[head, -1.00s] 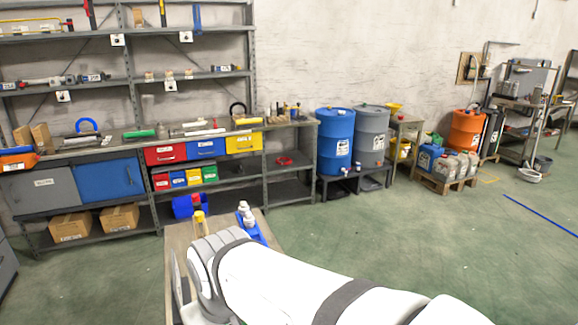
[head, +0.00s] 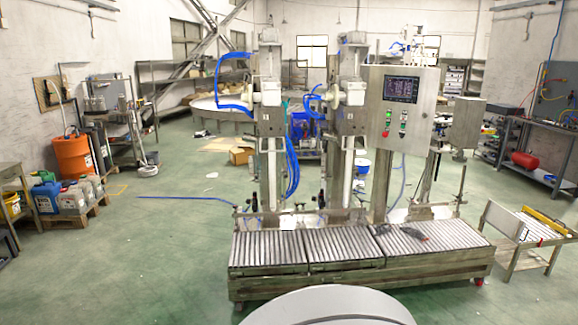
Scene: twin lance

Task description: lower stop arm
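A twin filling machine stands ahead in the head view, with two upright columns, the left column (head: 268,130) and the right column (head: 350,125). Each carries a grey head with a white round part and blue hoses. A steel control cabinet (head: 400,110) with a dark screen and several coloured buttons stands to their right. I cannot tell for sure which part is the stop arm; small dark parts show low at the columns, behind the roller conveyor (head: 345,246). My gripper is not in view.
A dark hand tool (head: 413,232) lies on the rollers. An orange drum (head: 73,156) and canisters (head: 75,196) stand left. A small side table (head: 528,238) holds a yellow level at right. Green floor is open left of the conveyor.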

